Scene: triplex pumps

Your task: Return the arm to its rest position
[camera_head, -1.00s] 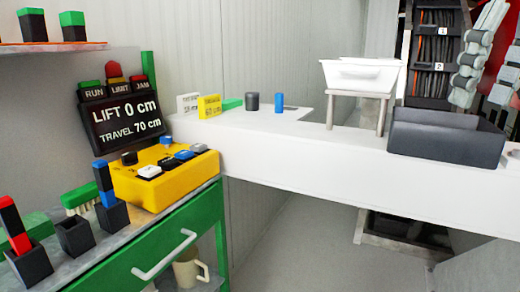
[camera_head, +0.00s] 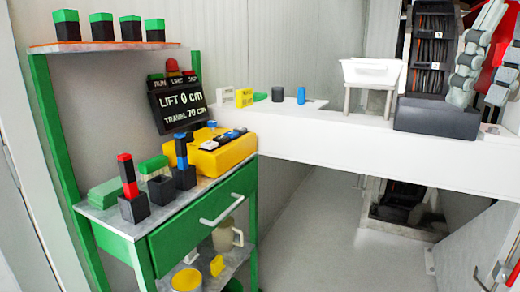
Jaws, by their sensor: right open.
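My right gripper (camera_head: 479,92) shows at the upper right edge of the picture. Its grey jointed fingers are apart, with nothing seen between them. It appears in front of the dark crate (camera_head: 437,118) and the dark rack behind; no contact can be made out. Most of its arm is outside the picture. My left gripper is not in view.
A green workbench (camera_head: 200,220) with a yellow button box (camera_head: 222,153) and block holders stands at left. A display (camera_head: 180,104) reads LIFT 0 cm, TRAVEL 70 cm. A white beam (camera_head: 340,150) bears a white tub (camera_head: 371,72). Floor in the middle is clear.

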